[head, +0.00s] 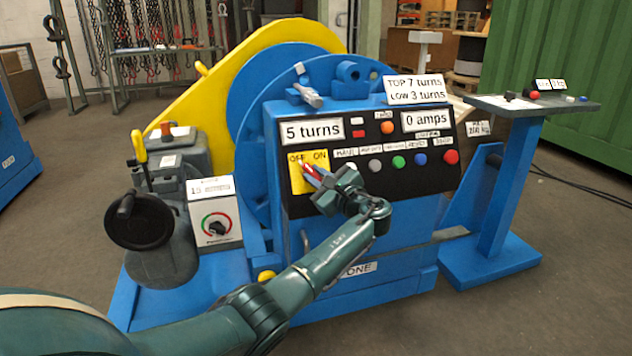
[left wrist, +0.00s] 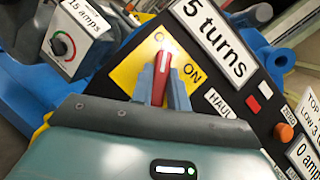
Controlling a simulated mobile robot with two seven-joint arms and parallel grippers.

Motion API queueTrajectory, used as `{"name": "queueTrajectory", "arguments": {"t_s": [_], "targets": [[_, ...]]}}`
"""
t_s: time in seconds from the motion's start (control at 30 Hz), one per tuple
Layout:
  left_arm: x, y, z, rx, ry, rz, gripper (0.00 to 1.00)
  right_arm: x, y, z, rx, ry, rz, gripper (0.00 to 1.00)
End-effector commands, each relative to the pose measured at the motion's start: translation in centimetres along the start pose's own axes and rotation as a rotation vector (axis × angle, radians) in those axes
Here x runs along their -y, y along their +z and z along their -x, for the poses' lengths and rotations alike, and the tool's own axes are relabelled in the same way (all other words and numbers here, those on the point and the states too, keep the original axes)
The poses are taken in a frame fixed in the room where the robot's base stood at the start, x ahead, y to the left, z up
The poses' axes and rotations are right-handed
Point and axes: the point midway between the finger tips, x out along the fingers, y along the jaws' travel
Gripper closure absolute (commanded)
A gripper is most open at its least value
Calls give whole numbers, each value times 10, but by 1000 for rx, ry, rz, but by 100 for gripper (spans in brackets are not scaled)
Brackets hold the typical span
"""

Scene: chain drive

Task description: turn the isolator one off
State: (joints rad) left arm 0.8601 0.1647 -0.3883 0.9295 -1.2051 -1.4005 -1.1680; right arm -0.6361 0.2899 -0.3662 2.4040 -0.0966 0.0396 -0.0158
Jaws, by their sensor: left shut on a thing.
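The isolator is a red handle (head: 308,170) on a yellow plate (head: 297,184) marked OFF and ON, at the left of the black control panel. My left gripper (head: 320,178) is shut on this handle, its fingers on either side of it. In the left wrist view the red handle (left wrist: 161,76) stands between the two fingertips (left wrist: 162,92) over the yellow plate (left wrist: 129,72). The handle's tip points to the OFF side and covers part of the OFF word. My fingers hide the lower part of the plate. My right gripper is not in view.
The black panel (head: 292,205) also has a "5 turns" display (head: 312,131), a "0 amps" display (head: 425,121) and a row of coloured buttons right of my gripper. A dial box (head: 215,222) stands at the left. A blue pedestal (head: 507,190) stands at the right.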

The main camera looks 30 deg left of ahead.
Motion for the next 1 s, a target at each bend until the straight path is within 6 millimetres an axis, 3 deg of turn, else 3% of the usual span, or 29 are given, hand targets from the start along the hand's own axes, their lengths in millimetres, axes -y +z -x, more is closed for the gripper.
{"name": "queueTrajectory", "arguments": {"t_s": [0.33,0.93,0.97,1.0], "targets": [[0,-1,0,-2,93,128,100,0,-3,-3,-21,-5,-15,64],[0,0,0,-2,113,157,100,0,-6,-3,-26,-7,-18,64],[0,0,0,-2,113,157,81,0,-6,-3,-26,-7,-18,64],[0,0,0,-2,113,156,78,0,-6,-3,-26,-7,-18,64]]}}
